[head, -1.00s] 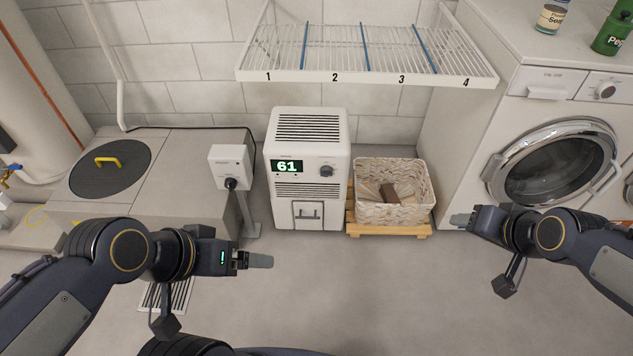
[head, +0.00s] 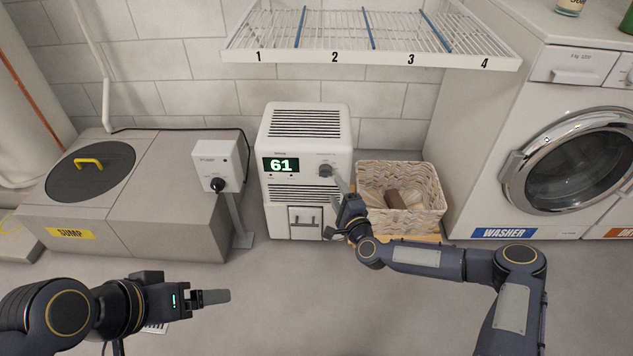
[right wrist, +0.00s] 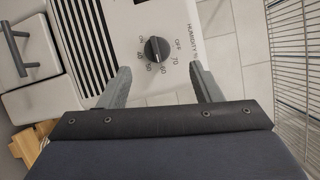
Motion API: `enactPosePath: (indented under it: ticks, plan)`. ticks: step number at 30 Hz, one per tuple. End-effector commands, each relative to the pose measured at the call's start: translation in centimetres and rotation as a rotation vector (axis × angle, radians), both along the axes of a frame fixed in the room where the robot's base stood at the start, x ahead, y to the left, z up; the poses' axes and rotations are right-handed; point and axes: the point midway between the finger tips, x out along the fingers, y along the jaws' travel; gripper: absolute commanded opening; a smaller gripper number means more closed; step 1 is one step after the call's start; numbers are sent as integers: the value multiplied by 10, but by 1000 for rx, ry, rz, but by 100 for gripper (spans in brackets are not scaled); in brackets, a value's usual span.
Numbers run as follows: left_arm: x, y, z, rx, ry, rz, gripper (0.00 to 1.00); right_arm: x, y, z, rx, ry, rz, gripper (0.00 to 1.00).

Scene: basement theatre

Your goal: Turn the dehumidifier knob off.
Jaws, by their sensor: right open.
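The white dehumidifier (head: 307,128) stands on the floor against the wall, its display reading 61. Its dark round knob (head: 325,170) is right of the display. In the right wrist view the knob (right wrist: 157,49) has a printed scale around it with numbers and OFF at upper right; I cannot surely tell where it points. My right gripper (head: 338,186) is open at the dehumidifier's front, just by the knob. In the right wrist view its fingers (right wrist: 162,84) are spread on either side below the knob, with nothing between them. My left gripper (head: 215,296) is away at lower left; its jaw gap is unclear.
A woven basket (head: 430,205) on a wooden pallet stands right of the dehumidifier, close to my right arm. A wire shelf (head: 370,58) hangs above. A grey switch box (head: 219,165) on a post stands left, by the sump (head: 165,195). The washer (head: 480,165) is at right.

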Motion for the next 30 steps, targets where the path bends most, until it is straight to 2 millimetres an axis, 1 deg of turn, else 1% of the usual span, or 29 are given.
enactPosePath:
  ticks: [1, 5, 15, 18, 22, 29, 30]
  plan:
    - [0, 0, -2, 0, 0, 0, 89, 1, -1, -6, 20, 3, -16, 58]
    - [0, 0, -6, 0, 0, 0, 89, 10, 2, -8, 35, 1, -28, 58]
    - [0, 0, -24, 0, 0, 0, 89, 58, 22, -8, 29, 0, -25, 58]
    - [0, 0, -26, 0, 0, 0, 89, 67, 26, -7, 30, 1, -22, 58]
    - [0, 0, -27, 0, 0, 0, 89, 72, 28, -6, 31, 2, -23, 58]
    - [0, 0, -27, 0, 0, 0, 89, 73, 28, -5, 30, 3, -23, 58]
    - [0, 0, -27, 0, 0, 0, 89, 73, 28, -5, 30, 3, -23, 54]
